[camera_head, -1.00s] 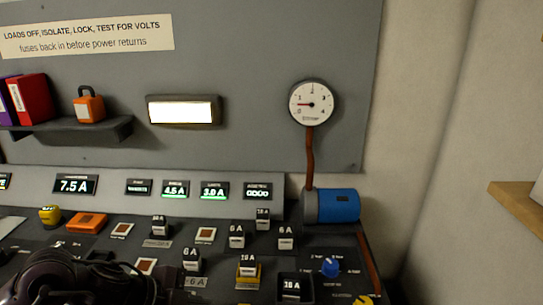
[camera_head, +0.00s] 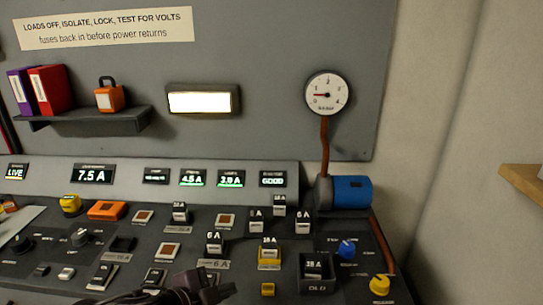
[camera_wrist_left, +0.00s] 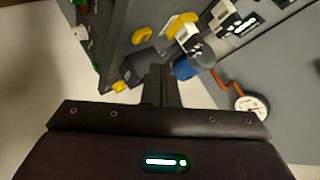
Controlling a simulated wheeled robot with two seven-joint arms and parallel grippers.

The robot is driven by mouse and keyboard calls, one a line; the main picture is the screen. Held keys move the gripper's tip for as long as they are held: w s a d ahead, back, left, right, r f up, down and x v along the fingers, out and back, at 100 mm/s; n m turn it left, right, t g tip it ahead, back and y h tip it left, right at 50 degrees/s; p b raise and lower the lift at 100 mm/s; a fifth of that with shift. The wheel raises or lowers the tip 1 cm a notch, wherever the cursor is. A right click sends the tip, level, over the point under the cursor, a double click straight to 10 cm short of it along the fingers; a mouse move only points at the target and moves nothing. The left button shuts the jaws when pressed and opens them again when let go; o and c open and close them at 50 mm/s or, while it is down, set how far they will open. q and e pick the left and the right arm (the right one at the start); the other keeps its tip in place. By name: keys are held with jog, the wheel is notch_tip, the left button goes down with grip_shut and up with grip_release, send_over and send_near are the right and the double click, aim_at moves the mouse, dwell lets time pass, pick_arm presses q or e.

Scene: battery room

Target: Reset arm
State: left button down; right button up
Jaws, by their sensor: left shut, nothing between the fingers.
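My left gripper (camera_head: 205,288) shows at the bottom edge of the head view, in front of the fuse panel (camera_head: 60,245). Its fingers are shut and empty. In the left wrist view its closed fingers (camera_wrist_left: 160,86) point up the picture toward the panel. Most of the left arm is out of frame. My right gripper is in no view.
The panel carries several fuses, an orange block (camera_head: 107,210), a blue knob (camera_head: 347,249), a yellow knob (camera_head: 380,285) and a dark bin (camera_head: 316,284) holding a fuse. A blue cylinder (camera_head: 351,190) and a gauge (camera_head: 327,93) stand behind. A wooden ledge (camera_head: 522,184) is at right.

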pick_arm(q)
jog(key=s+a+f+n+g+y, duration=0.35)
jog(key=s+a+f+n, duration=0.2)
jog(key=s+n, duration=0.2)
jog(key=s+a+f+n+g+y, duration=0.2)
jog(key=s+a+f+n+y, duration=0.2)
jog(key=s+f+n, duration=0.3)
notch_tip(320, 180, down, 27)
jog(key=s+g, duration=0.2)
jog(key=s+a+f, duration=0.2)
jog(key=s+f, duration=0.7)
jog(key=s, duration=0.1)
jog(key=s+a+f, duration=0.2)
jog(key=s+f, duration=0.8)
jog(key=shift+s+f+g, duration=0.2)
jog(key=shift+s+g, duration=0.1)
jog(key=shift+g, duration=0.05)
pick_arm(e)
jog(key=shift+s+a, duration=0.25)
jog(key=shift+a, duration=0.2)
